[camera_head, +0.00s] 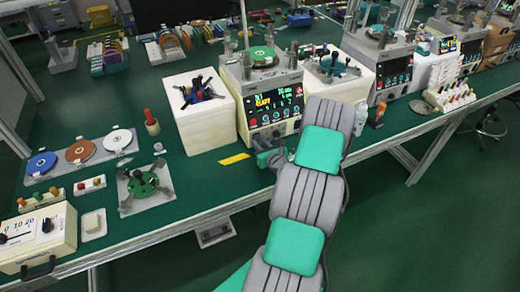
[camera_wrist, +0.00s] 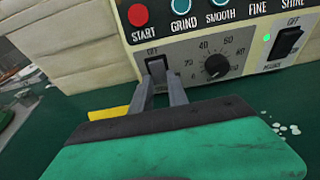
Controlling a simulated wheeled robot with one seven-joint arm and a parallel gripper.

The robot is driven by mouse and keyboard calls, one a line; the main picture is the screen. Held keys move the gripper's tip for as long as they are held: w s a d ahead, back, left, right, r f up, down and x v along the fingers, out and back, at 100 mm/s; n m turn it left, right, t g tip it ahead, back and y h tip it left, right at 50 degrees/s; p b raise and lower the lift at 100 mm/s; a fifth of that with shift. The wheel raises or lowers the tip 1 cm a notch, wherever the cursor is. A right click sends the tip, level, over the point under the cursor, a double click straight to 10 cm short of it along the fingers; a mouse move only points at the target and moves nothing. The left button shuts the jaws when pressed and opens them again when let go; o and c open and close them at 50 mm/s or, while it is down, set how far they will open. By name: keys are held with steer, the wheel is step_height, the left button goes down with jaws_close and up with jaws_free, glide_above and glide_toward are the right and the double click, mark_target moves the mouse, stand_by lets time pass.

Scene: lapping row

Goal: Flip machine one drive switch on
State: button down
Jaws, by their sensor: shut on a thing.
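A cream lapping machine (camera_head: 268,90) with a lit display (camera_head: 274,106) stands at the table's front edge. The wrist view shows its lower panel (camera_wrist: 192,58) close up. My gripper (camera_wrist: 164,82) is at the panel's left part, its two grey fingers shut on a dark switch (camera_wrist: 155,64). The fingers hide much of this switch, and I cannot tell its position; the small label above is hard to read. In the head view my gripper (camera_head: 268,158) is at the machine's lower front, partly hidden by my arm.
Right of the held switch are a black dial (camera_wrist: 216,65) and a black rocker switch (camera_wrist: 287,41) beside a lit green lamp (camera_wrist: 266,37). Coloured buttons, including red START (camera_wrist: 138,15), sit above. A white block (camera_head: 203,120) stands left of the machine; yellow tape (camera_head: 234,159) lies in front.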

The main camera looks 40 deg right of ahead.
steer(key=f+t+b, duration=0.1)
steer(key=b, duration=0.1)
steer(key=shift+f+b, duration=0.15)
steer(key=shift+b, duration=0.25)
steer(key=shift+r+t+h+b, duration=0.3)
steer(key=shift+r+b, duration=0.1)
steer(key=shift+r, duration=0.05)
steer(key=c, duration=1.3)
jaws_free()
steer(key=b+v, duration=0.1)
steer(key=v, duration=0.7)
steer(key=shift+w, duration=0.1)
